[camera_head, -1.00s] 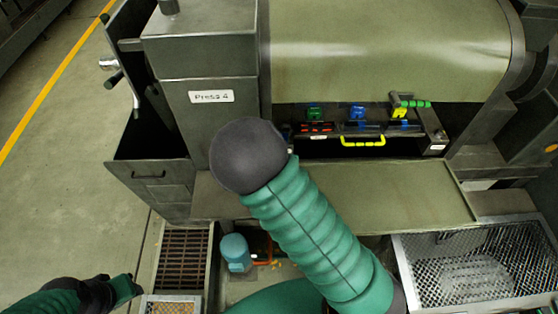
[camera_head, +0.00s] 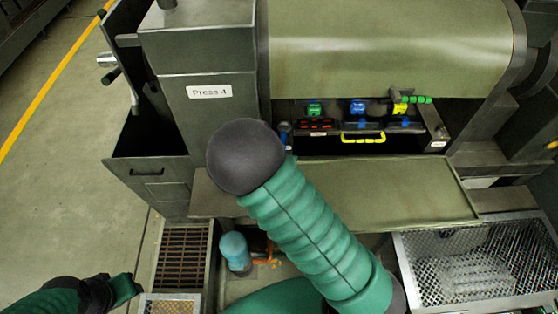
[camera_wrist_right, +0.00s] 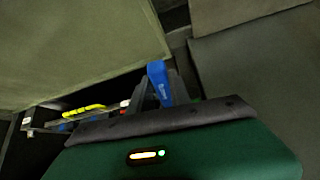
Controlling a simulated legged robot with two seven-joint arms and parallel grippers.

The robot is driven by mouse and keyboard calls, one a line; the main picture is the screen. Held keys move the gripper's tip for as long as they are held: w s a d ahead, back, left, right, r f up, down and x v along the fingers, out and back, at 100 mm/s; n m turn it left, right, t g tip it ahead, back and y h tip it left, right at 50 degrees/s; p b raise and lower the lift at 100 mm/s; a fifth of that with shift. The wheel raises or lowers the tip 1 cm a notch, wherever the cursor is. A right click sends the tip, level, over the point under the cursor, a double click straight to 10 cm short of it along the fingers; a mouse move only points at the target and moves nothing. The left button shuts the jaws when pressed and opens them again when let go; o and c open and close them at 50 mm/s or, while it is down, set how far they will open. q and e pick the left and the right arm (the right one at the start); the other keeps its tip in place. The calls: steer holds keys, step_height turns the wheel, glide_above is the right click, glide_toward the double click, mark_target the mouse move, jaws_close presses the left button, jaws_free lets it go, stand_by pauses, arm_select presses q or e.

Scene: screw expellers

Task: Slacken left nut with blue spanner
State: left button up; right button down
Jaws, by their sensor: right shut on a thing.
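My right gripper (camera_wrist_right: 165,98) is shut on a blue spanner (camera_wrist_right: 158,82), which stands up between its fingers in the right wrist view. In the head view my own green arm covers that gripper. Only a small blue piece, probably the spanner (camera_head: 285,130), shows past the dark elbow. I cannot make out the left nut in either view. My left gripper (camera_head: 128,288) hangs at the lower left, far from the press, and its fingers are too dark to read.
The press (camera_head: 208,120) has an opening with green (camera_head: 314,109), blue (camera_head: 358,107) and yellow (camera_head: 400,109) blocks. A yellow handle (camera_head: 363,138) and green handle (camera_head: 416,100) jut out there. A flat ledge (camera_head: 400,190) lies in front, with a mesh tray (camera_head: 398,250) at right.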

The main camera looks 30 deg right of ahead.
steer(key=shift+a+f+b, duration=0.25)
steer(key=shift+f+b, duration=0.1)
steer(key=shift+f, duration=0.3)
steer(key=shift+w+f, duration=0.1)
stand_by(0.4)
steer(key=shift+s+d+n+y+b, duration=0.3)
steer(key=shift+s+d+n+b, duration=0.2)
steer(key=shift+d+n+b, duration=0.25)
steer(key=shift+s+d+t, duration=0.15)
steer(key=shift+t, duration=0.15)
steer(key=shift+s+d+n+y+b, duration=0.2)
steer(key=shift+d+n+y+b, duration=0.15)
steer(key=shift+b, duration=0.2)
steer(key=shift+s+d+n, duration=0.35)
steer(key=shift+d+n, duration=0.15)
steer(key=shift+d, duration=0.1)
